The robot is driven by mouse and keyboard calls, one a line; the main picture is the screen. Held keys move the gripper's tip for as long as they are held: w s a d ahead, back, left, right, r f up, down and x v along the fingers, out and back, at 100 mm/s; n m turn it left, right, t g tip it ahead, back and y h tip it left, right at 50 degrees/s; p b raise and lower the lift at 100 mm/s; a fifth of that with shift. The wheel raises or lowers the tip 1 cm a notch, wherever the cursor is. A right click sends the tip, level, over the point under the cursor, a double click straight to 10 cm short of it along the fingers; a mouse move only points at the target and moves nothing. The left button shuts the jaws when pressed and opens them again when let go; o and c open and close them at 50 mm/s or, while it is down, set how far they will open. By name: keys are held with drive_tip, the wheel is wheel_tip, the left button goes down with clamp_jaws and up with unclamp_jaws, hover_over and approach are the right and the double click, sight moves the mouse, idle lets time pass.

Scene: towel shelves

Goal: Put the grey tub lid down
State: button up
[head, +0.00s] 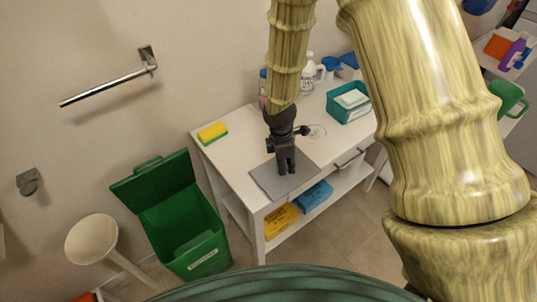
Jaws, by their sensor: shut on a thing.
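The grey tub lid (266,181) is a flat grey square at the front of the white table top (228,160). My dark gripper (286,170) points down over the middle of the lid, shut on it. The fingertips hide the place where they grip. The lid looks level and close to the table top, near its front edge. I cannot tell from this view whether it touches the surface.
A yellow and green sponge (213,132) lies at the back left of the table. A teal box (336,108) and a white bottle (308,76) stand to the right and behind. A green bin (190,225) with its cover raised stands left of the table. Folded yellow (279,222) and blue (314,197) cloths lie below.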

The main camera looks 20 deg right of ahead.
drive_tip(key=w+a, duration=0.1)
drive_tip(key=w, duration=0.1)
drive_tip(key=w+a+p, duration=0.1)
drive_tip(key=w, duration=0.1)
drive_tip(key=w+a+p, duration=0.1)
drive_tip(key=w, duration=0.2)
drive_tip(key=shift+a+f, duration=0.1)
drive_tip(key=shift+f, duration=0.15)
drive_tip(key=shift+w+a+f+p, duration=0.1)
drive_tip(key=shift+f+p, duration=0.1)
drive_tip(key=shift+p, duration=0.2)
drive_tip(key=shift+f+p, duration=0.7)
drive_tip(key=shift+f, duration=0.95)
drive_tip(key=shift+f, duration=0.2)
drive_tip(key=o, duration=0.8)
drive_tip(key=shift+o, duration=0.2)
drive_tip(key=shift+r, duration=0.1)
wheel_tip(320, 180, up, 12)
drive_tip(key=a+b, duration=0.1)
drive_tip(key=b, duration=0.2)
drive_tip(key=shift+w+a, duration=0.15)
drive_tip(key=shift+a, duration=0.05)
